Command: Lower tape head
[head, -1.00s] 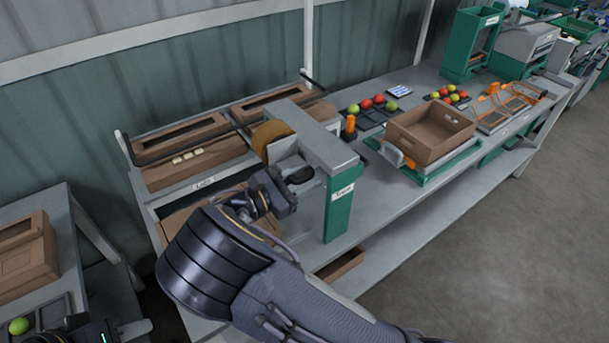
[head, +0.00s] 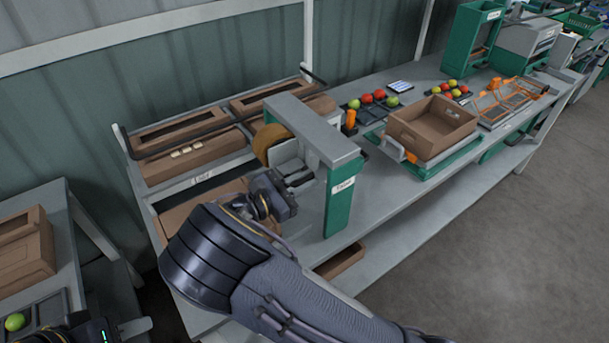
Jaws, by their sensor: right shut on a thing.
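The tape head is a grey block (head: 285,155) with a tan tape roll (head: 268,138). It hangs under the grey beam of the taping arch (head: 341,200), which has a green post. My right gripper (head: 290,188) is at the dark handle at the front of the tape head and is shut on it. My own wrist hides part of the jaws and the handle. My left gripper (head: 88,330) is cut off at the bottom left edge, and its jaws do not show clearly.
Brown cartons or lids (head: 190,150) fill the rack behind the arch. A brown open box (head: 430,128) sits on a green-edged stand to the right. Tomatoes (head: 375,98) lie in a dark tray behind it. A side table (head: 70,240) with a box stands at left.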

